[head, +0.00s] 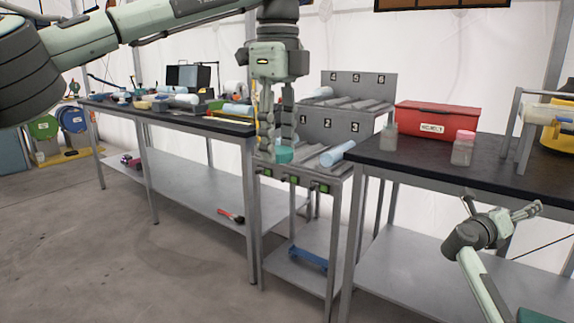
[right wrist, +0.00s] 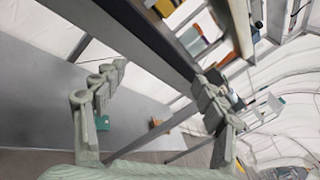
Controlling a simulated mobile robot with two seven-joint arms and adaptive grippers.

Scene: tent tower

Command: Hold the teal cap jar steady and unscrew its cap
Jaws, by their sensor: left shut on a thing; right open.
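The teal cap (head: 285,154) of the jar shows between the fingertips of my left gripper (head: 278,146), which points down over the grey rack stand in the middle. The left gripper is shut on it; the jar's body is hardly visible behind the fingers and the stand. My right gripper (head: 524,211) is at the lower right, in front of the dark table and well away from the jar. In the right wrist view the right gripper (right wrist: 160,76) has its fingers spread, with nothing between them.
A pink-capped jar (head: 462,150), a greyish jar (head: 388,138) and a red box (head: 437,120) stand on the right table (head: 410,160). A light blue cylinder (head: 337,153) lies on the rack stand (head: 316,172). The left bench (head: 226,126) holds several items.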

